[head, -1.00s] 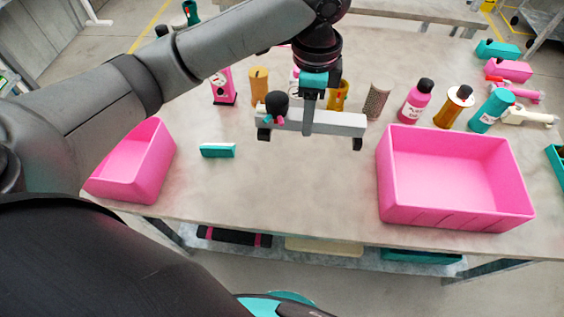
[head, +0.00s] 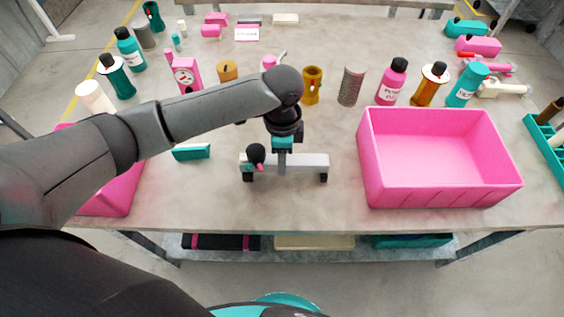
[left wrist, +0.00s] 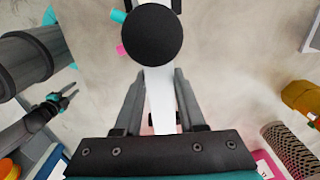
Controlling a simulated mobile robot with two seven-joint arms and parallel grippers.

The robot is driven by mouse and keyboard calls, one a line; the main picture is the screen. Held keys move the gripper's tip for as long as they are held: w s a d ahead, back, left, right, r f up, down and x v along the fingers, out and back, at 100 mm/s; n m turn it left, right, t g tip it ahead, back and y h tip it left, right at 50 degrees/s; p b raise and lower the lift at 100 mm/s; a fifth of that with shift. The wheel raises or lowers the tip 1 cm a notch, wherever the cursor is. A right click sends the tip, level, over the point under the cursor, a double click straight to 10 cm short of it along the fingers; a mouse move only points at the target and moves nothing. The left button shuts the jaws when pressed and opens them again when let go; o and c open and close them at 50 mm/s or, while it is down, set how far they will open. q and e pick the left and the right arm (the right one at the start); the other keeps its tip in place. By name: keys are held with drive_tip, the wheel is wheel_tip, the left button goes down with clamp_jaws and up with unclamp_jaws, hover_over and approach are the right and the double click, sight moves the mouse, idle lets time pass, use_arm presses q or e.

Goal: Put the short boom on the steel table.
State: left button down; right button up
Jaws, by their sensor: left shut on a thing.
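The short boom is a light grey bar (head: 308,161) with a black ball knob and black feet at its ends. It lies level, crosswise, over the front middle of the steel table (head: 230,200). My left gripper (head: 283,150) is shut on the middle of the boom from above. In the left wrist view the boom (left wrist: 160,108) runs between the two fingers, with the black knob at the far end. The feet look at or just above the table top; I cannot tell if they touch.
A pink open bin (head: 440,160) stands right of the boom. Another pink bin (head: 118,192) is at the left, partly behind my arm. A small teal block (head: 191,152) lies left of the boom. Bottles, cups and a perforated cylinder (head: 351,86) stand behind. The table front is clear.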

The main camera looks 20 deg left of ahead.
use_arm(q)
drive_tip(key=shift+f, duration=0.7)
drive_tip(key=c, duration=0.5)
unclamp_jaws()
drive_tip(key=shift+f, duration=0.15)
wheel_tip(320, 180, up, 12)
drive_tip(key=p, duration=0.3)
